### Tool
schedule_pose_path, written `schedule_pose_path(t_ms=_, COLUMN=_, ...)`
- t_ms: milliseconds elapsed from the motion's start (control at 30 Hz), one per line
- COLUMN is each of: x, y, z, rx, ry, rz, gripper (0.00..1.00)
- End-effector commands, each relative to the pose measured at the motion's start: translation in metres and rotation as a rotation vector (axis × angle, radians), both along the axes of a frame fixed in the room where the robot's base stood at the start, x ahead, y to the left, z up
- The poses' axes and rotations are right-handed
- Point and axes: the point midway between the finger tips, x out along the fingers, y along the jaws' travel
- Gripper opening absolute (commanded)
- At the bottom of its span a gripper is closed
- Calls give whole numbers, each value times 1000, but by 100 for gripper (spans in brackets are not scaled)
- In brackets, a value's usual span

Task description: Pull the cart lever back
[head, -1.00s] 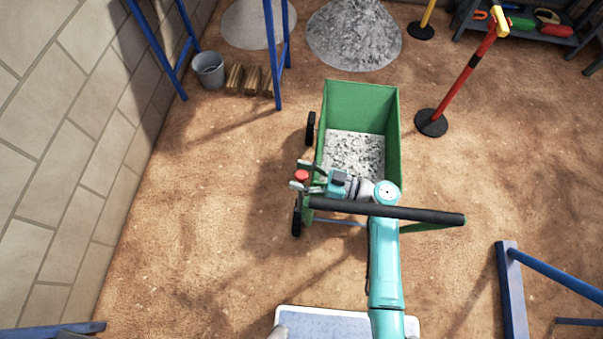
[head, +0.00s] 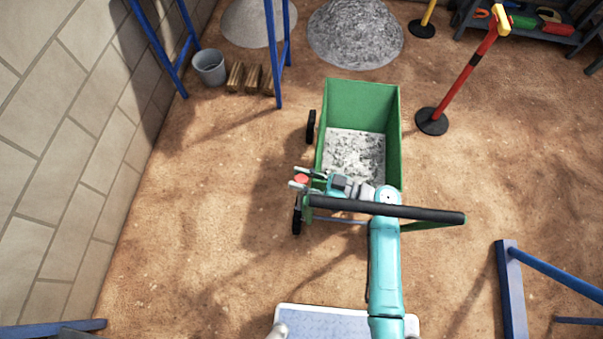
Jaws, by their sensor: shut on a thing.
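The green cart (head: 394,130) stands in the middle of the head view, with grey gravel (head: 354,155) in its bin. A black push-handle bar (head: 430,214) crosses its near end. The lever's red knob (head: 302,180) shows at the cart's near left side, and its shaft is mostly hidden below the knob. My gripper (head: 296,178) points left over the cart's near end, with its two fingers on either side of the red knob, closed on the lever. My arm passes by the black bar.
A blue frame (head: 280,60), a grey bucket (head: 209,67) and wooden blocks (head: 252,78) stand at the back left. A red post (head: 466,72) is right of the cart, and a blue rail (head: 511,290) is at the lower right. Dirt floor left of the cart is clear.

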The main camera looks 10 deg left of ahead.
Motion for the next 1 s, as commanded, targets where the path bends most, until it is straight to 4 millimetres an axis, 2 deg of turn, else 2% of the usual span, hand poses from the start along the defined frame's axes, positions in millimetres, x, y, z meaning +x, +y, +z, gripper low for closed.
schedule_pose_path(t_ms=133, x=-1, y=0, z=-2, rx=-2, ry=3, rz=2, gripper=0)
schedule_pose_path(t_ms=167, x=-1, y=0, z=-2, rx=-2, ry=3, rz=1, gripper=40)
schedule_pose_path(t_ms=233, x=-1, y=0, z=-2, rx=-2, ry=3, rz=1, gripper=57)
schedule_pose_path(t_ms=267, x=-1, y=0, z=-2, rx=-2, ry=2, rz=1, gripper=61)
schedule_pose_path(t_ms=667, x=-1, y=-6, z=-1, rx=-1, ry=1, rz=-1, gripper=61)
schedule_pose_path(t_ms=1000, x=-9, y=-51, z=-1, rx=-1, ry=1, rz=-3, gripper=61)
